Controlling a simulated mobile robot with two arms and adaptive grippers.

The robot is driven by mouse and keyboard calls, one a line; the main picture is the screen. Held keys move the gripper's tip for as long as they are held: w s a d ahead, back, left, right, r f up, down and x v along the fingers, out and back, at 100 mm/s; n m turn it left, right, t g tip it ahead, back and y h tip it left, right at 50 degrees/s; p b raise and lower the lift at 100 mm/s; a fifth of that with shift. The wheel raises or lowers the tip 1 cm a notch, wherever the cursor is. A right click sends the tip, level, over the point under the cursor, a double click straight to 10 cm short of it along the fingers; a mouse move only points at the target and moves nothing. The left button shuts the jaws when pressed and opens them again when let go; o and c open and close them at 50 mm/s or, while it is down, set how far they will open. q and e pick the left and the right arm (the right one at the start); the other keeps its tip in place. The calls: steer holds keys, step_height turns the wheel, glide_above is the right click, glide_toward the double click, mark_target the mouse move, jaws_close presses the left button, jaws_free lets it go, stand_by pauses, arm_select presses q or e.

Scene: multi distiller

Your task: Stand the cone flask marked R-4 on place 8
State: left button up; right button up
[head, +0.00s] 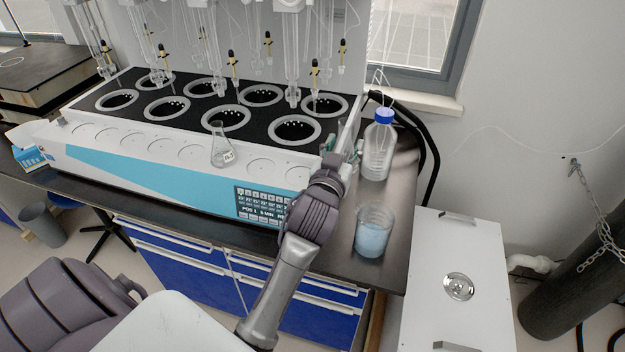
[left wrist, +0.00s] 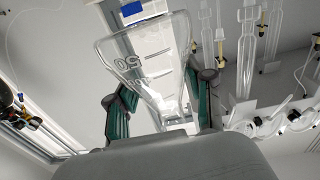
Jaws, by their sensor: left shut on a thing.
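My left gripper (head: 341,150) is at the right end of the distiller, level with its front ledge. In the left wrist view, its green-padded fingers (left wrist: 160,110) are shut on a clear cone flask (left wrist: 150,65) with a "50" scale mark. In the head view this flask (head: 343,134) is partly hidden by the gripper. I cannot read R-4 on it. The white ledge carries a row of round places; the rightmost place (head: 298,175) is empty, and no place numbers are readable. Another cone flask (head: 221,155), with a label that seems to read R-3, stands on the ledge.
The distiller's black top (head: 180,90) has several ringed wells, with glassware hanging above. A blue-capped bottle (head: 377,150) stands close right of the gripper, and a beaker of blue liquid (head: 373,232) stands nearer. A small flask (head: 59,117) is at the ledge's left end.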

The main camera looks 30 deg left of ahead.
arm_select(q)
step_height(320, 180, up, 2)
steer(key=shift+d+r+y, duration=0.1)
steer(key=shift+y, duration=0.2)
steer(key=shift+a+r, duration=0.1)
steer(key=shift+a, duration=0.1)
steer(key=a+f, duration=0.2)
steer(key=a, duration=0.1)
steer(key=a+f+p, duration=0.1)
steer(key=a+f, duration=0.1)
steer(key=a, duration=0.2)
steer(key=a+f+p, duration=0.1)
steer(key=a+f, duration=0.1)
steer(key=a, duration=0.1)
steer(key=shift+s+a+f, duration=0.1)
steer(key=shift+s+a, duration=0.2)
steer(key=shift+a, duration=0.1)
steer(key=shift+a+f, duration=0.15)
steer(key=shift+f, duration=0.1)
step_height(320, 180, down, 3)
steer(key=shift+f+n, duration=0.2)
steer(key=shift+n, duration=0.1)
steer(key=shift+f, duration=0.2)
steer(key=shift+f, duration=0.15)
steer(key=o, duration=1.3)
steer(key=shift+c, duration=0.2)
